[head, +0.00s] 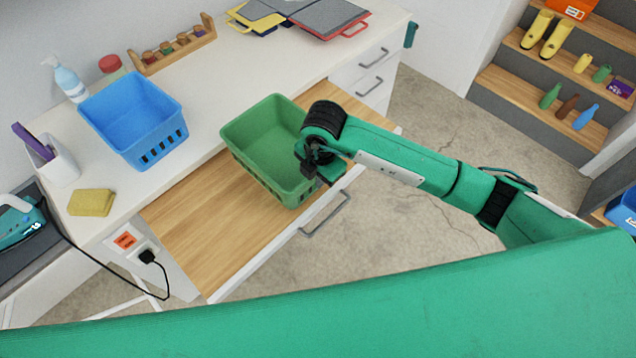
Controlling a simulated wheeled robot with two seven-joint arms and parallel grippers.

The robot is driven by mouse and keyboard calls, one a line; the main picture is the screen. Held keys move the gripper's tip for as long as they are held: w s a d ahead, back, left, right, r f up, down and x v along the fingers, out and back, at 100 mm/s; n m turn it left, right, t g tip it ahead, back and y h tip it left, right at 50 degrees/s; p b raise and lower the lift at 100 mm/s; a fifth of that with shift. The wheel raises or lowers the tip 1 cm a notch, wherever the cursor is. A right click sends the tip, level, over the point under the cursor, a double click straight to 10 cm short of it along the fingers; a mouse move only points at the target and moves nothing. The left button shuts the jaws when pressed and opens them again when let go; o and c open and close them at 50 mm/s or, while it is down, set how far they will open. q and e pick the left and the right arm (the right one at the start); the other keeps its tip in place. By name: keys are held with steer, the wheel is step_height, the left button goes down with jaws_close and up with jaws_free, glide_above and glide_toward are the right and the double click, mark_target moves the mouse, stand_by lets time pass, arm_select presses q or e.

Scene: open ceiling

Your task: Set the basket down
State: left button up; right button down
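A green basket (262,147) is upright and empty over the pulled-out wooden drawer (200,210). I cannot tell whether its base touches the drawer board. My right gripper (318,172) is at the basket's right rim, its dark fingers on the wall there, and it looks shut on that rim. The arm and wrist hide part of the basket's right side and the fingertips. A blue basket (128,120) stands apart on the white desktop to the left. My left gripper is not in view.
The white desktop (215,85) holds a wooden rack (172,50), a soap bottle (70,82), a pen cup (55,165), a yellow sponge (91,202) and folders (320,15). The drawer's left part is bare. Shelves (540,95) stand at the right.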

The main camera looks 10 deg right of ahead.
step_height(320, 180, down, 4)
steer(key=shift+f+p, duration=0.1)
steer(key=shift+p, duration=0.45)
steer(key=shift+f, duration=0.2)
steer(key=shift+f, duration=0.2)
steer(key=c, duration=1.6)
jaws_free()
steer(key=shift+r, duration=0.1)
steer(key=shift+c, duration=0.2)
